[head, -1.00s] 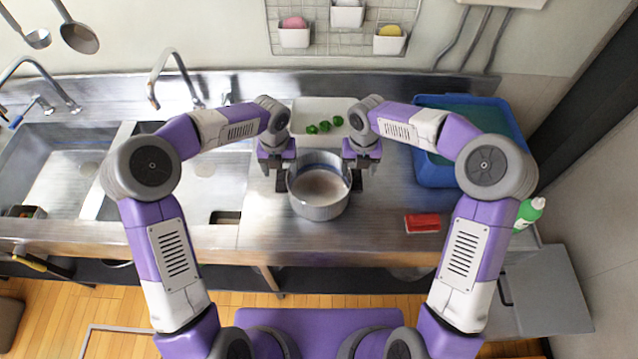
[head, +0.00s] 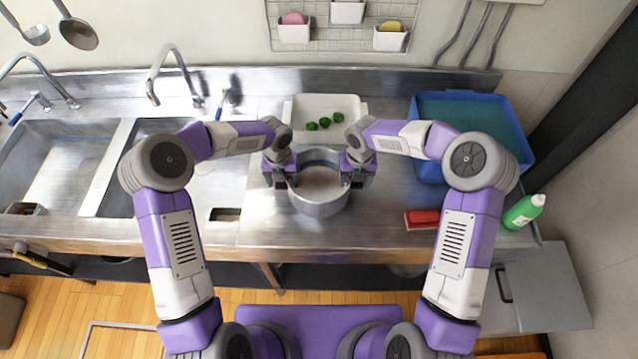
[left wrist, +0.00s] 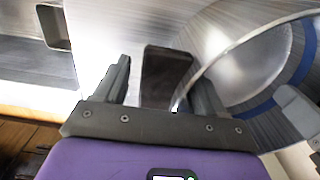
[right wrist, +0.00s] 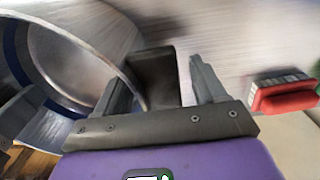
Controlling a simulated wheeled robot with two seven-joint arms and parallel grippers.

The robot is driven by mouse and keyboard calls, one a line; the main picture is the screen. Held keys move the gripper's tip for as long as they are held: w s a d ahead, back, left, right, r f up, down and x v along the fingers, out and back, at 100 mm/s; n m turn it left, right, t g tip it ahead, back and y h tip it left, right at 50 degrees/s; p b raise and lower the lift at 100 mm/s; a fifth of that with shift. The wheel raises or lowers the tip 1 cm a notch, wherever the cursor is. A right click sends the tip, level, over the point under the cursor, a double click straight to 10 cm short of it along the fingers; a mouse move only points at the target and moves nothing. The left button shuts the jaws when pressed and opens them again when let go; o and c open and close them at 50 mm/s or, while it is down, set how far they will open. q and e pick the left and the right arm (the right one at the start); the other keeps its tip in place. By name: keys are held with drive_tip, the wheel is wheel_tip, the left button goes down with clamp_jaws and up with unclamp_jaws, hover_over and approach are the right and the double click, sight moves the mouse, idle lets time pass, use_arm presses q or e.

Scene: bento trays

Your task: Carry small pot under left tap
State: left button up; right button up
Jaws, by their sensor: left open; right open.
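The small pot (head: 320,205) is a steel pot with dark handles and stands upright on the steel counter. My left gripper (head: 281,180) is open at its left handle (left wrist: 166,76), which shows between the fingers (left wrist: 160,90) in the left wrist view. My right gripper (head: 357,179) is open at the right handle (right wrist: 154,75), which shows between the fingers (right wrist: 160,90) in the right wrist view. Both jaws straddle the handles without closing. The left tap (head: 40,70) curves over the left sink basin (head: 50,160) at the far left.
Another tap (head: 172,68) stands over the second basin. A white tray (head: 295,108) with green pieces lies behind the pot. A blue tub (head: 425,165), a red-backed brush (head: 422,218) and a green bottle (head: 523,211) are to the right. The counter in front of the pot is clear.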

use_arm(q)
drive_tip(key=c, duration=1.2)
use_arm(e)
drive_tip(key=c, duration=1.2)
use_arm(q)
drive_tip(key=shift+o, duration=0.2)
use_arm(e)
drive_tip(key=shift+o, duration=0.2)
use_arm(q)
drive_tip(key=shift+r, duration=0.2)
use_arm(e)
drive_tip(key=shift+r, duration=0.2)
